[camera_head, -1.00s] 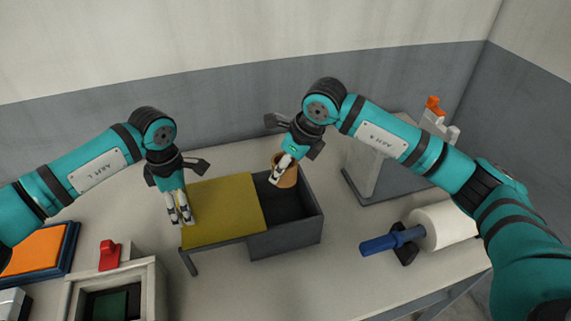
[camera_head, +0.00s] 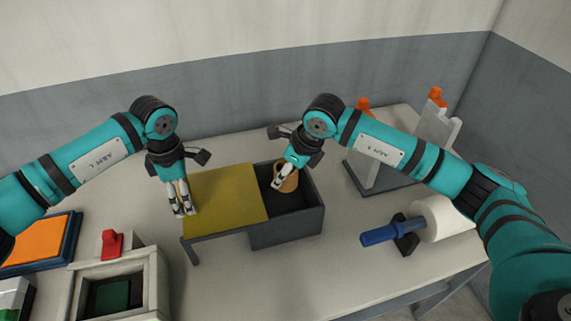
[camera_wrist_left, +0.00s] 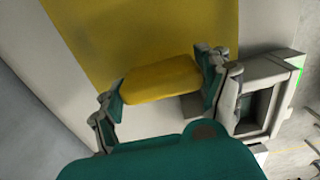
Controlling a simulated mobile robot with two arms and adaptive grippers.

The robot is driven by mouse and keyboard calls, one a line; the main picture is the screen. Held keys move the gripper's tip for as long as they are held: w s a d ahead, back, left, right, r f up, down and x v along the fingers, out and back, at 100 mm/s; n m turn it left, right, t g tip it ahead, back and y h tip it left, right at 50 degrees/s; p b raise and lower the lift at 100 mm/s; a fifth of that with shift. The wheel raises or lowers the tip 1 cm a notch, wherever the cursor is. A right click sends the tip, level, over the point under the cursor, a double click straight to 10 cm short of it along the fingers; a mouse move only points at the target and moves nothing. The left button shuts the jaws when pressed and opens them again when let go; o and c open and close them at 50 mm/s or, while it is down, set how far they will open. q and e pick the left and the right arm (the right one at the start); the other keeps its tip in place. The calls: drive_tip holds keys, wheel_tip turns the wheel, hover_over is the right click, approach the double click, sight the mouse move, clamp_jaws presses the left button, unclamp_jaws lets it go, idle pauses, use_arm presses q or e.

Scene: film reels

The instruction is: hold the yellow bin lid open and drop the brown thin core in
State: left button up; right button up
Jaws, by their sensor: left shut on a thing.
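The yellow lid (camera_head: 225,198) lies roughly level, out to the left of the dark grey bin (camera_head: 290,233), whose top is open on the right. My left gripper (camera_head: 182,210) is at the lid's left edge. In the left wrist view its fingers (camera_wrist_left: 163,85) are shut on a yellow tab of the lid (camera_wrist_left: 150,30). The brown thin core (camera_head: 287,182) is a short ring within the bin's opening, near its back. The core's underside is hidden.
A white roll (camera_head: 447,218) with a blue handle (camera_head: 380,236) lies to the right. A grey stand with orange tips (camera_head: 437,97) is behind it. A box with a red knob (camera_head: 112,243) and an orange pad (camera_head: 35,243) are at left. The table front of the bin is clear.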

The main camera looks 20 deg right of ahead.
use_arm(q)
drive_tip(key=shift+w+r, duration=0.1)
use_arm(e)
drive_tip(key=shift+f, duration=1.55)
drive_tip(key=o, duration=1.2)
drive_tip(key=shift+c, duration=0.2)
drive_tip(key=shift+d+r, duration=0.5)
drive_tip(key=shift+r, duration=1)
drive_tip(key=shift+d+r, duration=0.5)
drive_tip(key=shift+r, duration=1)
drive_tip(key=shift+d+r, duration=0.5)
drive_tip(key=shift+r, duration=1)
drive_tip(key=d, duration=1)
use_arm(q)
drive_tip(key=shift+d, duration=0.1)
use_arm(e)
drive_tip(key=shift+f, duration=0.1)
